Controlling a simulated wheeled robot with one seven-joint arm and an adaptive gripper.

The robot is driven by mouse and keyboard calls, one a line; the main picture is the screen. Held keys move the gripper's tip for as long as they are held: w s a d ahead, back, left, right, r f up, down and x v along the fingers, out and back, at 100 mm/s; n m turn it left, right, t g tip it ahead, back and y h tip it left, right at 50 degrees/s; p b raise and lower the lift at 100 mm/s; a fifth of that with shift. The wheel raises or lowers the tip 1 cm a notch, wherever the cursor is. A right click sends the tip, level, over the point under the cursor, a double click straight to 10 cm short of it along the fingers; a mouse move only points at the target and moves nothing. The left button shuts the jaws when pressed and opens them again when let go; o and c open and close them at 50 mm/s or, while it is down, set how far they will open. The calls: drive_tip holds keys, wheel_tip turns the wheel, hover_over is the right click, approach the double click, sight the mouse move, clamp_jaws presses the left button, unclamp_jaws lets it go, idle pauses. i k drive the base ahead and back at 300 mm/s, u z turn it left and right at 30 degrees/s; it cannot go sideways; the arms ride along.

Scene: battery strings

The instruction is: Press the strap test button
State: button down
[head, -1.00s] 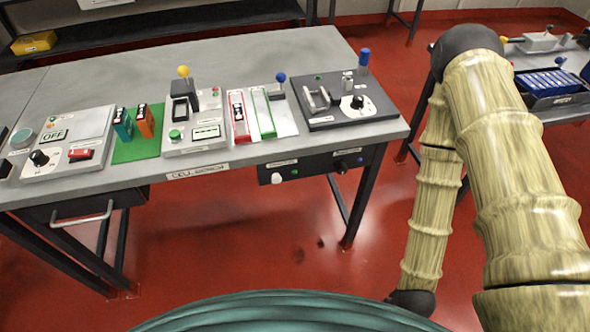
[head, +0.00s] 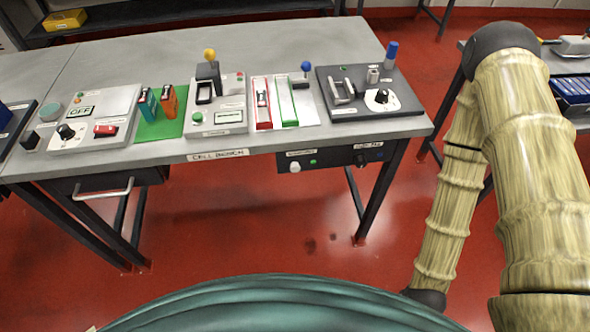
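I cannot read which control is labelled as the strap test button. A grey tester (head: 217,117) on the bench has a green round button (head: 197,117) at its front left, a small display and a yellow-knobbed lever (head: 209,56). A dark box (head: 330,158) under the bench's right front edge carries a white round button (head: 295,167), a small green light and a dark knob. My arm rises at the right and folds down to a black joint at the lower edge. My gripper is not in view, and nothing of mine touches the bench.
The grey bench (head: 300,42) also holds an OFF panel (head: 90,118) with a red switch, a green mat (head: 160,130) with two cells, red and green channels (head: 285,103), and a dark fixture (head: 369,95). Another table stands at right. The red floor before the bench is clear.

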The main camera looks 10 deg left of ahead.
sight(294, 168)
drive_tip(key=z, duration=2.25)
drive_tip(key=k, duration=2.3)
drive_tip(key=u, duration=1.6)
